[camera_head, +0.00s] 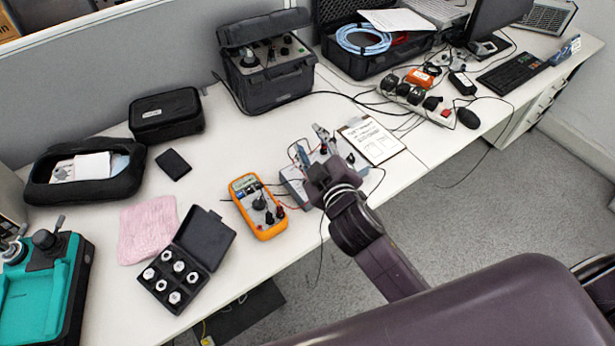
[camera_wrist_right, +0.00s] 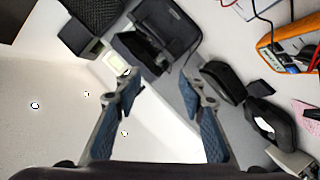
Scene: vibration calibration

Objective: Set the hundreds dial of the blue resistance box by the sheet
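The resistance box (camera_head: 291,182) is a pale blue-grey box on the desk in the head view, right of the orange multimeter. My right gripper and wrist cover most of its top, so I cannot make out the hundreds dial. The sheet (camera_head: 373,141) is white printed paper on a clipboard, just right of and behind the box. My right gripper (camera_head: 309,141) is above the box; its fingers are spread. In the right wrist view the gripper (camera_wrist_right: 160,82) is open, with nothing between its fingers. My left gripper is not in view.
The orange multimeter (camera_head: 258,206) with leads stands close left of the box. An open black case of sockets (camera_head: 203,240), a pink cloth (camera_head: 148,229) and a black pouch (camera_head: 167,115) lie further left. A power strip (camera_head: 417,102) with cables is at the right.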

